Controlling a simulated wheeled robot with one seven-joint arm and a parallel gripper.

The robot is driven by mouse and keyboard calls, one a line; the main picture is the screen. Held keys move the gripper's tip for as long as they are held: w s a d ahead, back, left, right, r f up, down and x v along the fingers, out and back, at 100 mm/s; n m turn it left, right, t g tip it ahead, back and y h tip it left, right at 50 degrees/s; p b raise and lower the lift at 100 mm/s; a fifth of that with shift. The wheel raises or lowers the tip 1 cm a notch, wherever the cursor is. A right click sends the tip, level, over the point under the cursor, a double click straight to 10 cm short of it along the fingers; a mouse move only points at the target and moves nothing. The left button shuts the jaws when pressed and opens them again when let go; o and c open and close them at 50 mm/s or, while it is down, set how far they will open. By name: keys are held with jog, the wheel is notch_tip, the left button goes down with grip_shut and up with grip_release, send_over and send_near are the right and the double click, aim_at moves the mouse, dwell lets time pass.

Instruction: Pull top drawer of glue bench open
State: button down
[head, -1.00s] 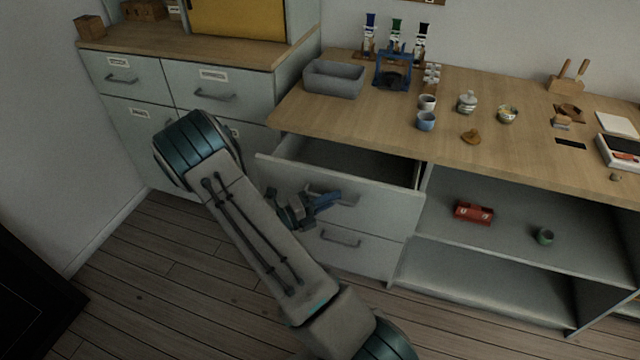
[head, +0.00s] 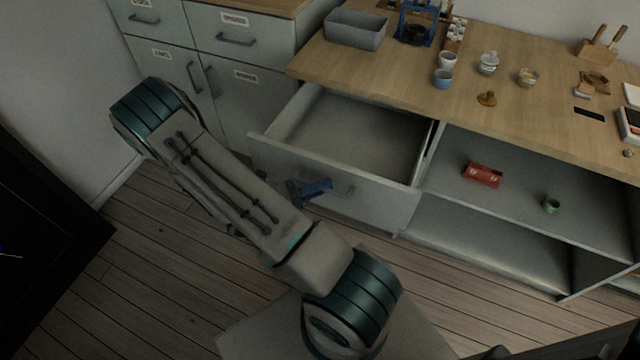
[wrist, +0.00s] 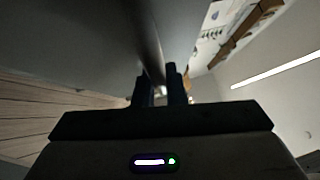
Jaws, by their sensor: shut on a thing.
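The glue bench (head: 540,115) has a wooden top and stands at the right in the head view. Its top drawer (head: 330,178) is pulled well out, and its pale, empty-looking inside shows. My gripper (head: 332,186) is at the drawer's front, at the handle (head: 345,190), which my fingers partly hide. In the wrist view my gripper (wrist: 160,85) is shut on the bar-like handle (wrist: 150,45), close against the drawer front. The lower drawer is mostly hidden below the open one.
A grey bin (head: 356,28), a white cup (head: 447,60) and a blue cup (head: 443,78) stand on the bench top. A red box (head: 483,175) and a green cup (head: 551,205) sit on the open shelf. Grey cabinets (head: 225,60) stand at the left. Wooden floor (head: 150,260) lies in front.

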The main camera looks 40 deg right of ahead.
jog(key=c, duration=1.5)
grip_release()
jog(key=v, duration=1.3)
jog(key=shift+a, duration=0.4)
jog(key=shift+w, duration=0.1)
